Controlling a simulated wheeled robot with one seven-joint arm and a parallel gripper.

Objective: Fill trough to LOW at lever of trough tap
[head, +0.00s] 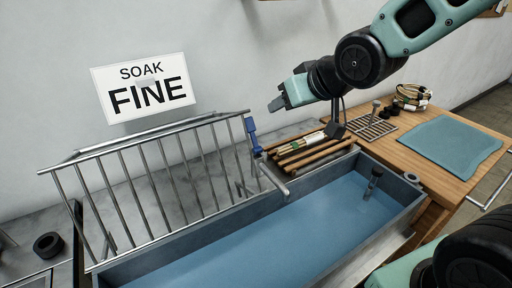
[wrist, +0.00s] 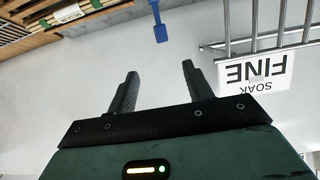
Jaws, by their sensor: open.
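The trough (head: 408,208) is a long grey tank with blue water (head: 270,235) inside, its surface below the rim. No LOW mark is readable. The trough tap (head: 272,178) stands at the back edge, with a grey spout over the water and a blue lever (head: 251,133) pointing up. The lever also shows at the top of the wrist view (wrist: 160,28). My gripper (head: 276,104) is open and empty, above and to the right of the lever and apart from it. Its spread fingers show in the wrist view (wrist: 158,82). A dark upright cylinder (head: 374,180) stands at the trough's right end.
A metal rail rack (head: 160,180) stands behind the trough, left of the tap. A SOAK FINE sign (head: 144,88) is on the wall. A slatted wooden rack (head: 318,150) with cane bundles lies right of the tap. A wooden table (head: 478,173) holds a blue cloth (head: 442,145) and a coil (head: 411,95).

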